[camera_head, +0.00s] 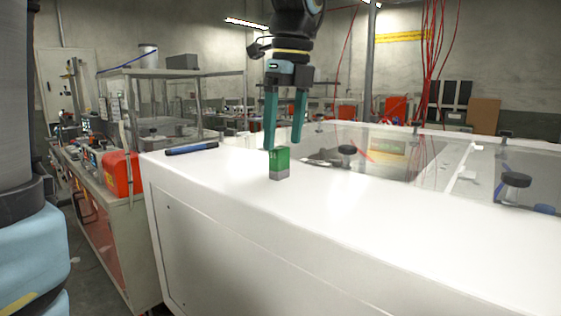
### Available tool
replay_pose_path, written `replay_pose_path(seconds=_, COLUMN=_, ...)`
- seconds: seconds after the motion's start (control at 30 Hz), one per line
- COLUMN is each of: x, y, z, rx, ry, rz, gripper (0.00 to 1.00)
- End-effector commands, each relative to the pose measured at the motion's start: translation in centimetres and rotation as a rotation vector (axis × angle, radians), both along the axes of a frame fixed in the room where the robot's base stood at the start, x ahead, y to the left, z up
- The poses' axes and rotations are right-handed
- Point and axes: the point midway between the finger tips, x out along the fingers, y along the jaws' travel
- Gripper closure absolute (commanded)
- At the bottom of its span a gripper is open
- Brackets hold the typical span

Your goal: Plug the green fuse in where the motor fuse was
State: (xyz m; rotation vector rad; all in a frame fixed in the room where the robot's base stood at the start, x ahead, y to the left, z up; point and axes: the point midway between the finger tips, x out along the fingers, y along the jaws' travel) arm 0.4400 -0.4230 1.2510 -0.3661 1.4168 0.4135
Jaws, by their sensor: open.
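The green fuse (280,163) stands upright on the white top of a cabinet, green above with a grey lower part. My gripper (284,146) hangs pointing down with its two teal fingers apart. The left fingertip shows just at the fuse's upper left edge, and the right fingertip is higher up and to the right of the fuse. I cannot tell whether either finger touches the fuse. The motor fuse and its socket cannot be made out in this view.
A dark blue pen-like object (191,149) lies on the white cabinet top (350,210) to the left. Clear panels with dark knobs (516,180) lie behind and to the right. Red cables (432,60) hang at the back right. The front of the top is clear.

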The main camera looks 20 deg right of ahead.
Motion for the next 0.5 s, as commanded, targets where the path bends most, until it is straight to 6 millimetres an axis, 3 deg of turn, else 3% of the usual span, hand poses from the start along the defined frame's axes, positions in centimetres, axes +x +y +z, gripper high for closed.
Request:
replay_pose_path(seconds=0.17, x=0.2, y=0.2, z=-1.1, rx=0.002, ry=0.001, rz=0.001, gripper=0.2)
replay_pose_path(seconds=0.5, x=0.7, y=0.6, z=-5.4, rx=0.002, ry=0.001, rz=0.0, gripper=0.2)
